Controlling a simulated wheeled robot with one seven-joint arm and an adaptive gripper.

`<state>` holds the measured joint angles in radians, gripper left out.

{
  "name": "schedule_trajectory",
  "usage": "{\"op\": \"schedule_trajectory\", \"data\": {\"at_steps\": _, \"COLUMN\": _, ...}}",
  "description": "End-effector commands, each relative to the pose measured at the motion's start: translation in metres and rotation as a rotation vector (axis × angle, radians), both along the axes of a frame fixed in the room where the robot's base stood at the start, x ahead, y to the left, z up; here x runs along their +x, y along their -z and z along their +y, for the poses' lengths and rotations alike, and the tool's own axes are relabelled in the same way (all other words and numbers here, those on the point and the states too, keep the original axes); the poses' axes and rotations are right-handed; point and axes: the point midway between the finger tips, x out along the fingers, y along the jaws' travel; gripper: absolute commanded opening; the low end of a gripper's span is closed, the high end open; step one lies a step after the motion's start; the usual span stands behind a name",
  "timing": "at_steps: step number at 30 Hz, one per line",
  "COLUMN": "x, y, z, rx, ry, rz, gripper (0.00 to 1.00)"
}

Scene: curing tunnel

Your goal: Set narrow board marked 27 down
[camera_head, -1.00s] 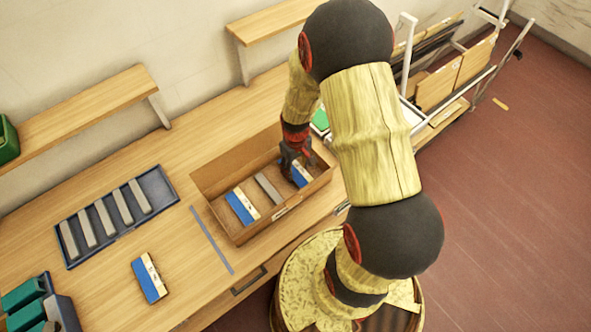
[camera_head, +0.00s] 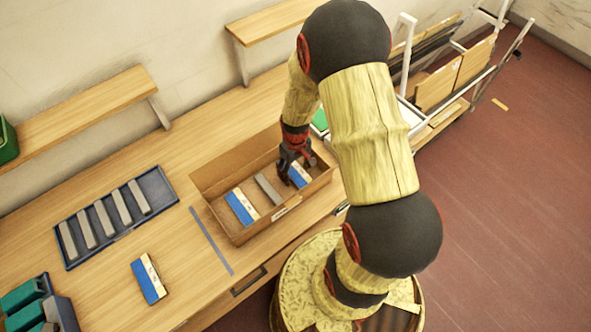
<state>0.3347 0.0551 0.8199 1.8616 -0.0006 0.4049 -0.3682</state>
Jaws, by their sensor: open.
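My gripper (camera_head: 290,172) is open, low inside the right part of an open cardboard box (camera_head: 233,233) on the wooden bench. A blue-and-white board (camera_head: 299,175) lies in the box at the gripper, partly hidden by it; I cannot tell whether they touch. Another blue-and-white board (camera_head: 242,207) lies at the box's left side, with a grey bar (camera_head: 268,188) between the two. A third blue-and-white board (camera_head: 149,279) lies on the bench left of the box. The number 27 is not readable on any board.
A blue tray (camera_head: 70,262) with several grey bars stands left on the bench. A dark holder with green blocks (camera_head: 24,296) is at bottom left. Low wooden shelves (camera_head: 80,118) run along the wall. A rack with panels (camera_head: 437,88) stands at the right.

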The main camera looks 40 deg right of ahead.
Motion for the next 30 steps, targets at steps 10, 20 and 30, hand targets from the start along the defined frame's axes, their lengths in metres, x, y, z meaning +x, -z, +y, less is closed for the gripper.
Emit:
{"op": "schedule_trajectory", "data": {"at_steps": 10, "x": 0.002, "y": -0.039, "z": -0.001, "rx": -0.002, "ry": 0.0, "rz": -0.005, "gripper": 0.63}}
{"op": "schedule_trajectory", "data": {"at_steps": 20, "x": 0.001, "y": -0.102, "z": 0.0, "rx": -0.001, "ry": 0.0, "rz": -0.002, "gripper": 0.63}}
{"op": "schedule_trajectory", "data": {"at_steps": 30, "x": 0.003, "y": -0.149, "z": 0.008, "rx": -0.01, "ry": -0.001, "rz": -0.032, "gripper": 0.63}}
